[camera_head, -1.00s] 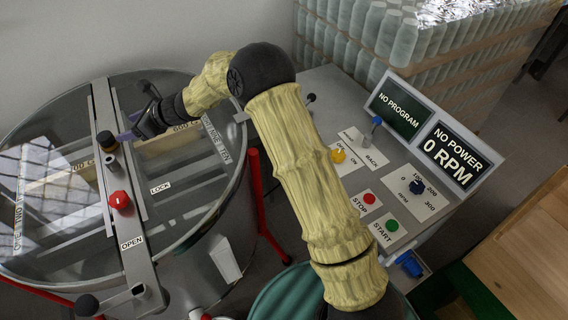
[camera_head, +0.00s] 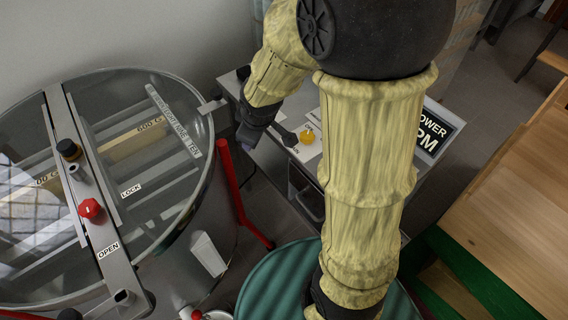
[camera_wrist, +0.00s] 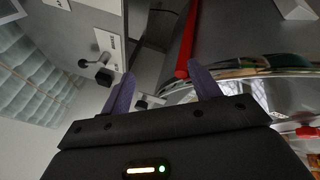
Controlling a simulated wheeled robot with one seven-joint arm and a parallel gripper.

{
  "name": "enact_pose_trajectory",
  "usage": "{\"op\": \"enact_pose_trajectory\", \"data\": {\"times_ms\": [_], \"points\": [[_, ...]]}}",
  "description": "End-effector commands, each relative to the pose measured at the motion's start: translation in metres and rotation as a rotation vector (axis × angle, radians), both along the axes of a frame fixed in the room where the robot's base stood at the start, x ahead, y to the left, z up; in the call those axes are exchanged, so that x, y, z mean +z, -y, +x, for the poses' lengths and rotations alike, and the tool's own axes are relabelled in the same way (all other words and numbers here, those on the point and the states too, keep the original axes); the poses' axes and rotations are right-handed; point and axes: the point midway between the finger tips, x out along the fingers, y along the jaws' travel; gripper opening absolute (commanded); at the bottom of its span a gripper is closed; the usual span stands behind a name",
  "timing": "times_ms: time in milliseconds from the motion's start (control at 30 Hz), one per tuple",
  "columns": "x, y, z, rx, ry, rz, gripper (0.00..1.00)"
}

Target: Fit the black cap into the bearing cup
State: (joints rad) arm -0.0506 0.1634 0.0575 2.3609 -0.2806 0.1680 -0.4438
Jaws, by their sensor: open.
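The black cap (camera_head: 68,148) sits on the metal crossbar of the round tank's lid in the head view. A yellowish ring shows at its lower edge, which may be the bearing cup (camera_head: 73,157); I cannot tell how deep the cap sits. My gripper (camera_head: 243,140) is away to the right of the cap, beyond the tank's rim and beside the control console. In the wrist view my gripper (camera_wrist: 162,90) has its two purple fingers apart with nothing between them. I cannot make out the cap or cup in the wrist view.
The crossbar (camera_head: 92,185) carries a red knob (camera_head: 91,208) and a small grey post. A red tank leg (camera_head: 236,190) stands right of the tank. A wooden table (camera_head: 515,220) is at right.

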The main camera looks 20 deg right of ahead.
Motion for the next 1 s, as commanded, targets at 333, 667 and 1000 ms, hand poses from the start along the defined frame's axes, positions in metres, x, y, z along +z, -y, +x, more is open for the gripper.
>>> {"op": "enact_pose_trajectory", "data": {"times_ms": [333,667,1000], "points": [[-0.012,0.034,-0.114,-0.768,-0.218,0.265,0.62],[-0.007,0.034,-0.114,-0.774,-0.219,0.267,0.62],[0.026,0.034,-0.113,-0.770,-0.217,0.267,0.62]]}}
